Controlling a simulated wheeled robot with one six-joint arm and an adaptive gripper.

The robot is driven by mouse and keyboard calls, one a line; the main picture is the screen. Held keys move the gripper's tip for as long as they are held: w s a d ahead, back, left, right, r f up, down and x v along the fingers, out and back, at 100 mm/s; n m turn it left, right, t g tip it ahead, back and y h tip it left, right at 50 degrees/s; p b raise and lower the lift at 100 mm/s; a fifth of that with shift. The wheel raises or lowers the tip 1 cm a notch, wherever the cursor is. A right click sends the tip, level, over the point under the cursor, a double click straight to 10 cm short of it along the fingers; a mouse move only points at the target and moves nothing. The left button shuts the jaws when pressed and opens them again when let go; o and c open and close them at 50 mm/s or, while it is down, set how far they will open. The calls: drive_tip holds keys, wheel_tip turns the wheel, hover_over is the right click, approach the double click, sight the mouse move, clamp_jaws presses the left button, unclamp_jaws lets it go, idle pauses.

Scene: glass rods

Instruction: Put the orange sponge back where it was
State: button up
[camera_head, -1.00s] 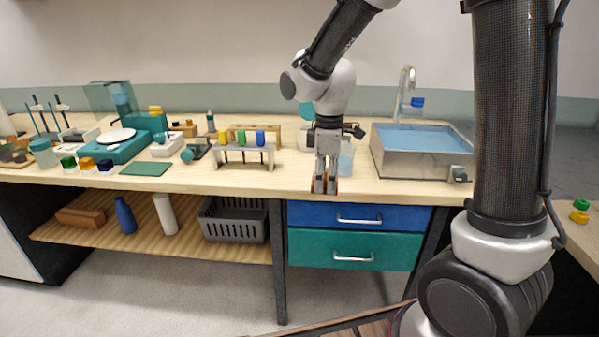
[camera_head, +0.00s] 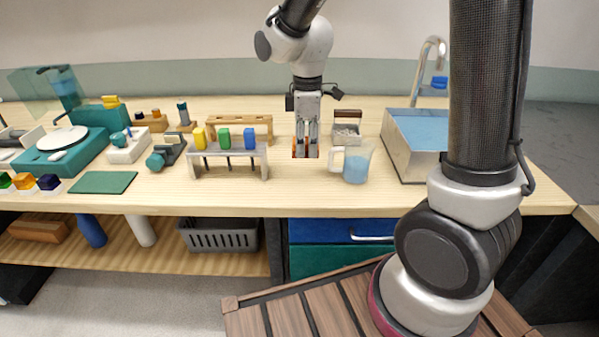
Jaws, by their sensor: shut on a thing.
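Only small orange parts of the sponge show at the fingertips; the fingers hide the rest. I cannot tell whether the sponge touches the worktop or is a little above it.
The worktop in front is clear.

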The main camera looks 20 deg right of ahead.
sight(306, 184)
wheel_tip(306, 184, down, 10)
drive_tip(key=shift+r, duration=0.1)
idle(0.4)
drive_tip(key=o, duration=1)
